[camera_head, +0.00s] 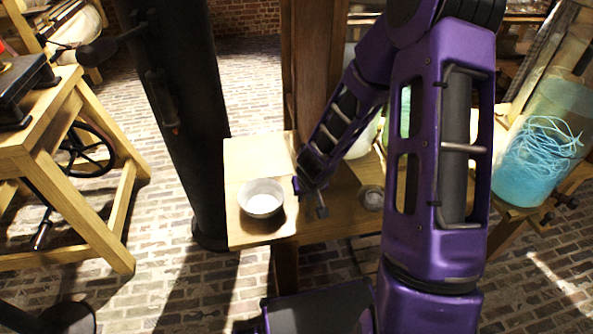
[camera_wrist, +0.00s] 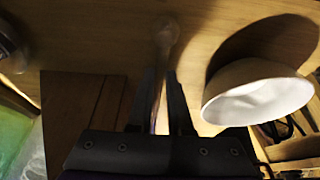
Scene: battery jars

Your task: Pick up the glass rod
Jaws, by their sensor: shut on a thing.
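In the wrist view, the glass rod (camera_wrist: 165,38) is a thin, pale, see-through piece with a rounded end showing beyond my fingertips. My gripper (camera_wrist: 164,78) has its two dark fingers closed on either side of the rod, low over the wooden tabletop. I cannot tell whether the rod still touches the wood. In the head view, my gripper (camera_head: 318,207) hangs over the small table just right of the white bowl, and I cannot make out the rod there.
The white bowl (camera_head: 261,199) stands close beside my gripper; it also shows in the wrist view (camera_wrist: 258,92). A small round object (camera_head: 371,198) sits to the right on the table (camera_head: 262,158). A blue-green jar with coiled strands (camera_head: 540,150) stands further right.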

